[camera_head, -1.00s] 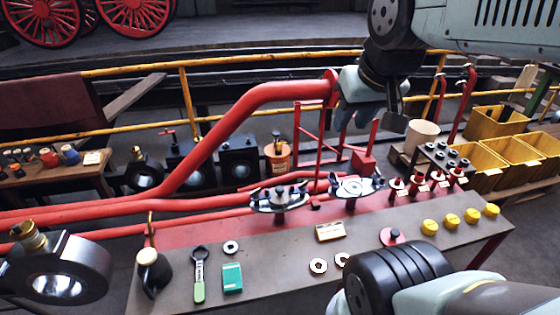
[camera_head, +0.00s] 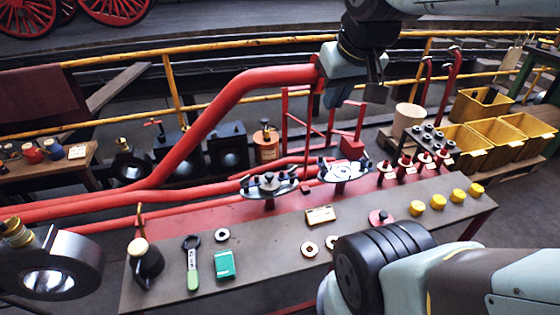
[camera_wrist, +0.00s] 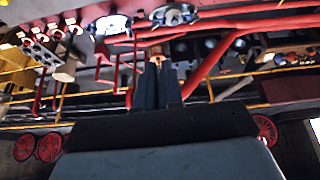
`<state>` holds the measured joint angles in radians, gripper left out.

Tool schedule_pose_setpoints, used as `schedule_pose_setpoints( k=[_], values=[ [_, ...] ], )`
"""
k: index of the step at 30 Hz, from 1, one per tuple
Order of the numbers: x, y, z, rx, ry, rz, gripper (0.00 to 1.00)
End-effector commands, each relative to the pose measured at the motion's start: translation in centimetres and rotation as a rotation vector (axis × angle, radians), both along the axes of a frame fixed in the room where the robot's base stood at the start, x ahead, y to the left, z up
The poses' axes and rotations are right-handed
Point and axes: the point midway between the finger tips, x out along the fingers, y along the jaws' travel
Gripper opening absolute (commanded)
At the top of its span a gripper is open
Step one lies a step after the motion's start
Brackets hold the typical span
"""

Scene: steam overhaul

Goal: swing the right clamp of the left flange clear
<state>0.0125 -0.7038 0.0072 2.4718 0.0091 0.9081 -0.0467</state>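The left flange (camera_head: 268,190) is a dark round disc with bright edge parts, standing on a post at the back of the bench. Its right clamp (camera_head: 291,180) shows as a small dark piece on the right rim; its exact angle is too small to tell. The right flange (camera_head: 343,171) stands beside it with a paler face. My gripper (camera_head: 337,98) hangs high behind and above the flanges, away from both. In the wrist view my gripper (camera_wrist: 158,68) points away from my wrist with nothing visibly held. The left flange (camera_wrist: 173,15) appears upside down beyond it, at the top.
A thick red pipe (camera_head: 220,110) rises behind the left flange, and a red stand (camera_head: 295,125) is behind the flanges. Red-based posts (camera_head: 405,162) and yellow knobs (camera_head: 458,196) stand to the right. A wrench (camera_head: 192,265) and green box (camera_head: 225,264) lie at front left.

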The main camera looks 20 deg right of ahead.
Motion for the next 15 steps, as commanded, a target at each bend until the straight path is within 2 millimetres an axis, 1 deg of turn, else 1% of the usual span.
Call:
schedule_pose_setpoints(
  k=[2, 8, 15],
  values=[
    [1.2, 0.0, 0.1, -0.012, 0.024, 0.023, 0.0],
    [4.5, 0.1, 0.3, -0.043, 0.087, 0.103, 0.0],
    [8.7, 0.0, -0.1, -0.066, 0.16, 0.204, 0.0]
  ],
)
